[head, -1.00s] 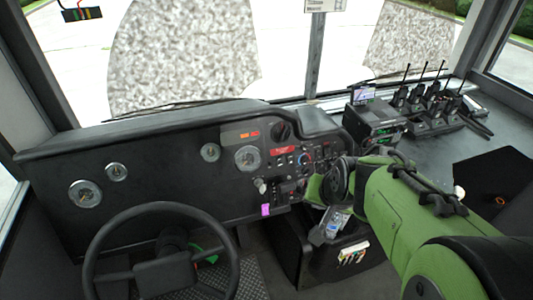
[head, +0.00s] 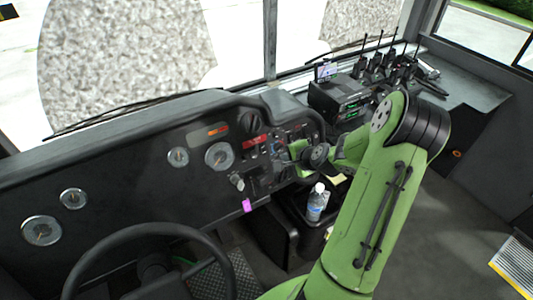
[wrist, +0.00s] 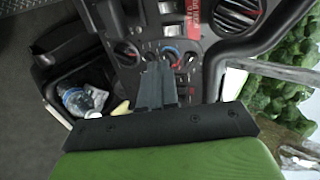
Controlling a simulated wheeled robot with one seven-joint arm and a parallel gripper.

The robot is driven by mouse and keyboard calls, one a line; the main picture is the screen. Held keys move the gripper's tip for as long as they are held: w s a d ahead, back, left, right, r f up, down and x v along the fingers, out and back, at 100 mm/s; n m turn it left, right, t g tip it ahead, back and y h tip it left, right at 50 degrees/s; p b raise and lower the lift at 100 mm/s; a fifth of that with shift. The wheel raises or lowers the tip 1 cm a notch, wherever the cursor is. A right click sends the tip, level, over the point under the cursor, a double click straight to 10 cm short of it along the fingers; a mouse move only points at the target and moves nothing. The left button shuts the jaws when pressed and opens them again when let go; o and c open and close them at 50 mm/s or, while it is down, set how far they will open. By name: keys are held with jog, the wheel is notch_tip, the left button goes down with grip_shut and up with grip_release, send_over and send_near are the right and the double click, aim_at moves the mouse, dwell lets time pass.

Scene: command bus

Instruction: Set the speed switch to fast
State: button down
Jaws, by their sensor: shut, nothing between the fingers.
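The dashboard control panel (head: 262,160) holds several knobs and switches; I cannot tell by label which is the speed switch. The wrist view shows a dark knob (wrist: 127,54), a knob with a red and blue ring (wrist: 171,56) and small switches (wrist: 183,86) beside it. My gripper (wrist: 156,68) is shut and empty, its fingertips in front of the panel between these two knobs. They partly cover the panel, and I cannot tell whether they touch it. In the head view my gripper (head: 288,152) is at the panel's right part, small and partly hidden by my wrist.
A steering wheel (head: 150,262) stands at lower left. A water bottle (head: 316,203) sits in the bin below the panel, right of a purple tag (head: 247,205). A radio box (head: 340,98) and several handheld radios (head: 385,65) stand on the right ledge.

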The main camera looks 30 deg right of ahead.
aim_at(265, 154)
jog(key=x, duration=0.4)
jog(key=b+x, duration=0.1)
jog(key=x, duration=0.8)
jog(key=shift+w+r+b, duration=0.15)
jog(key=shift+w+b, duration=0.15)
jog(key=shift+w, duration=0.3)
jog(key=shift+w, duration=0.1)
jog(key=shift+r+p, duration=0.35)
jog(key=shift+r, duration=0.3)
